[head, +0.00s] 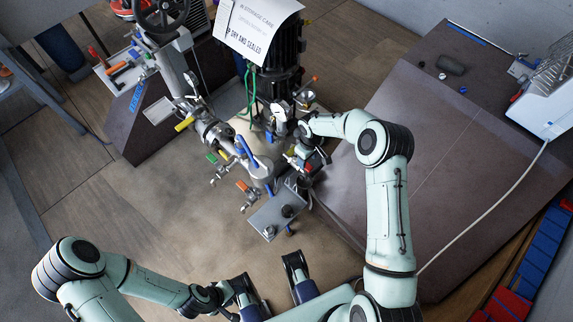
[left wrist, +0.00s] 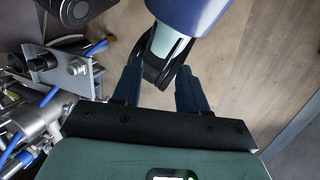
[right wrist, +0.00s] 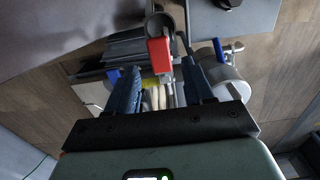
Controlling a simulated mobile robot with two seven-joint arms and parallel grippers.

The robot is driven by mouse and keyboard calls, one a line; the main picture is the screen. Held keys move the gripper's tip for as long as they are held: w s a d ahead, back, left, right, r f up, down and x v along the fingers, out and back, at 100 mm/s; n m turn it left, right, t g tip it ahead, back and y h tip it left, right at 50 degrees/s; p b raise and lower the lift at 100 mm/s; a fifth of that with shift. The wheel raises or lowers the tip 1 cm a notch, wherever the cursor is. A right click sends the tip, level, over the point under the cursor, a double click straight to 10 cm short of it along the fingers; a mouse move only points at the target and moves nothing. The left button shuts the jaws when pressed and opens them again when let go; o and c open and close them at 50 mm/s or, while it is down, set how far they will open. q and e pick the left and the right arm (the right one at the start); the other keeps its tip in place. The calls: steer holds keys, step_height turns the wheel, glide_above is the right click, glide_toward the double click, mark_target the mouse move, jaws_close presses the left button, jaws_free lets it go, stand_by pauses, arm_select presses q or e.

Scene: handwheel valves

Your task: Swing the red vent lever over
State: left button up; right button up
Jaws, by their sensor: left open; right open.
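The red vent lever (right wrist: 160,53) is a short red block-like handle in the right wrist view. It appears between the fingers of my right gripper (right wrist: 160,72), which is open, with a visible gap on either side. In the head view the right gripper (head: 300,163) is beside the pipework, and the lever there is small and partly hidden by it. My left gripper (head: 236,293) is open low in the head view, away from the valves. The left wrist view shows its spread fingers (left wrist: 156,92) with a blue and pale part of my own body beyond them.
Other coloured handles crowd the pipework: yellow (head: 185,124), green (head: 211,158), orange (head: 242,186) and blue (head: 247,152). A dark handwheel (head: 160,12) and a motor with a paper sign (head: 258,25) stand behind. A grey plate (head: 270,217) juts forward.

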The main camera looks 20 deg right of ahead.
mark_target(307, 166)
step_height(307, 166, down, 5)
steer(key=shift+r+b, duration=0.2)
steer(key=shift+b, duration=0.75)
arm_select(q)
steer(key=w+f, duration=0.2)
steer(key=shift+w+a+f+t, duration=0.1)
steer(key=shift+a+f+t, duration=0.2)
steer(key=shift+a+t, duration=0.1)
steer(key=shift+f, duration=0.15)
arm_select(e)
steer(key=shift+f, duration=0.1)
steer(key=c, duration=0.8)
